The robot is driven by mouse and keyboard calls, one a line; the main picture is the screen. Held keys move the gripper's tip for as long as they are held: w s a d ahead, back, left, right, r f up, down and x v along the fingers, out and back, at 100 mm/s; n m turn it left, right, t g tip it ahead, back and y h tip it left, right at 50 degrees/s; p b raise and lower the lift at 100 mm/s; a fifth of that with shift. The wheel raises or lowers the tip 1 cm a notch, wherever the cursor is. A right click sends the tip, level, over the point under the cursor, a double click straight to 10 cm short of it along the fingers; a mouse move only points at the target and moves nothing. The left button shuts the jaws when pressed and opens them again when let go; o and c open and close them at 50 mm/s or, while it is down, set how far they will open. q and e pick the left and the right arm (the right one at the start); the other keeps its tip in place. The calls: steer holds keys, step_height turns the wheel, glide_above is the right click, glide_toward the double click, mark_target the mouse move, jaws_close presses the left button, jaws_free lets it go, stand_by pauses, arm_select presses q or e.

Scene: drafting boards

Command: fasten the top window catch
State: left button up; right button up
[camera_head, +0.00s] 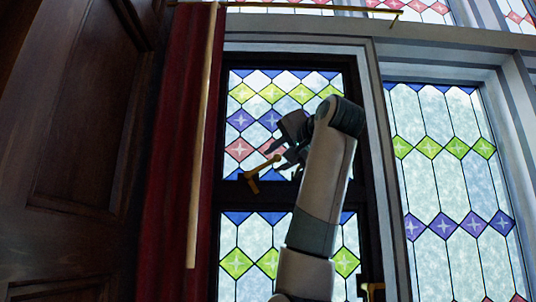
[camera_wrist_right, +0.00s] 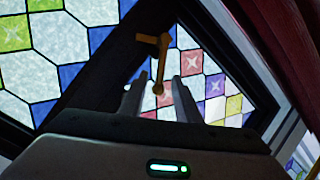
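The top window catch (camera_head: 257,173) is a brass lever with a knob end, mounted on the dark crossbar of the stained-glass window. It slants up to the right in the head view. In the right wrist view the catch (camera_wrist_right: 163,50) stands lengthwise, with its knob end between the fingertips. My right gripper (camera_head: 280,152) is open, its two fingers apart on either side of the knob. In the right wrist view the gripper (camera_wrist_right: 160,88) shows gaps on both sides, and I cannot tell any contact. My left gripper is out of view.
A red curtain (camera_head: 168,150) with a long brass rod (camera_head: 206,130) hangs left of the window. Dark wood panelling (camera_head: 70,130) fills the far left. A second brass fitting (camera_head: 372,290) shows at the lower right of the dark frame. A brass rail (camera_head: 300,8) crosses the top.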

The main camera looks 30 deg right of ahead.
mark_target(269, 162)
steer(key=w, duration=0.1)
steer(key=w+p, duration=0.2)
steer(key=w, duration=0.1)
steer(key=shift+d+r, duration=0.15)
steer(key=shift+d, duration=0.15)
steer(key=shift+w+d+p, duration=0.1)
steer(key=shift+w+p, duration=0.2)
steer(key=shift+w, duration=0.45)
steer(key=shift+c, duration=0.6)
jaws_close()
